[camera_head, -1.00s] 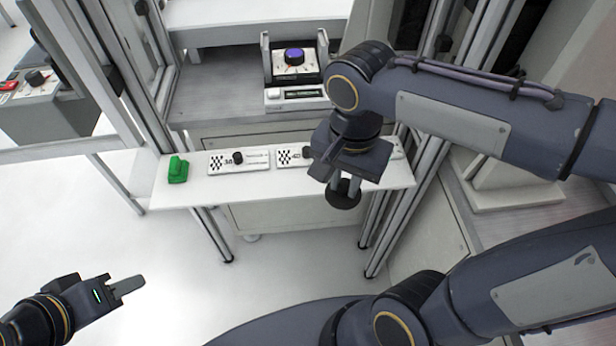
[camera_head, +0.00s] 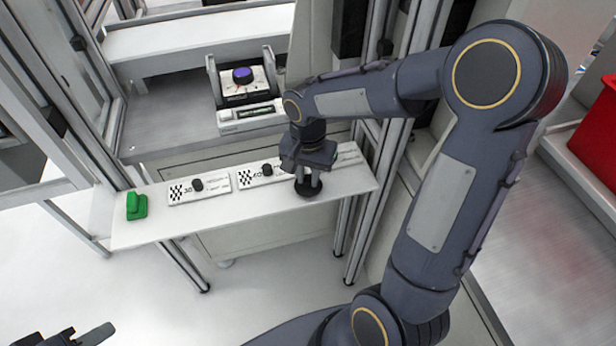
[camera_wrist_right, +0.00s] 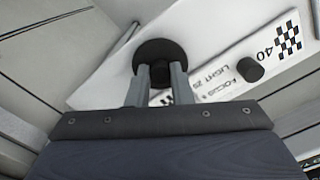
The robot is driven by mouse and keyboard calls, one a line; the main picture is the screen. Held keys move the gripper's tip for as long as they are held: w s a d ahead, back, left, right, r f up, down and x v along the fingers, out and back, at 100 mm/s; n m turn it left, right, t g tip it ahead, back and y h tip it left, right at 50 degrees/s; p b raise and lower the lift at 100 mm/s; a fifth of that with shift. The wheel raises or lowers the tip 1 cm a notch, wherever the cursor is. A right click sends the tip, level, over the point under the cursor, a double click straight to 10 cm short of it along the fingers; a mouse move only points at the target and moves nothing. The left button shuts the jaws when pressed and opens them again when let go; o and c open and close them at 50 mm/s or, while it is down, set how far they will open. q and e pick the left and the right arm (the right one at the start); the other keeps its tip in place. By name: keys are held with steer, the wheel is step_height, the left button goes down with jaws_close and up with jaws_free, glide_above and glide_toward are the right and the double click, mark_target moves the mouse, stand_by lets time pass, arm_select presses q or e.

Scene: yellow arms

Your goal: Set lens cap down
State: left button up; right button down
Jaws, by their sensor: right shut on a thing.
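The lens cap is a black round disc (camera_head: 309,190) with a small knob on its top. It also shows in the right wrist view (camera_wrist_right: 160,55), over or on the white shelf near its front edge. My right gripper (camera_head: 308,180) points down and is shut on the cap's knob. I cannot tell whether the cap's underside touches the shelf. My left gripper (camera_head: 85,338) shows only in part at the bottom left corner of the head view; its jaw state is unclear.
The white shelf (camera_head: 150,228) carries a green block (camera_head: 136,206) and white plates with black knobs, one marked 40 (camera_wrist_right: 248,68). A device with a purple knob (camera_head: 242,75) stands behind. Metal posts flank the shelf. A red bin (camera_head: 598,140) is at the far right.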

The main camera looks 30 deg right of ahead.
steer(key=shift+f, duration=0.4)
steer(key=shift+f, duration=0.15)
steer(key=c, duration=1.7)
jaws_free()
steer(key=shift+f, duration=0.1)
steer(key=shift+c, duration=0.2)
steer(key=o, duration=0.4)
steer(key=shift+o, duration=0.2)
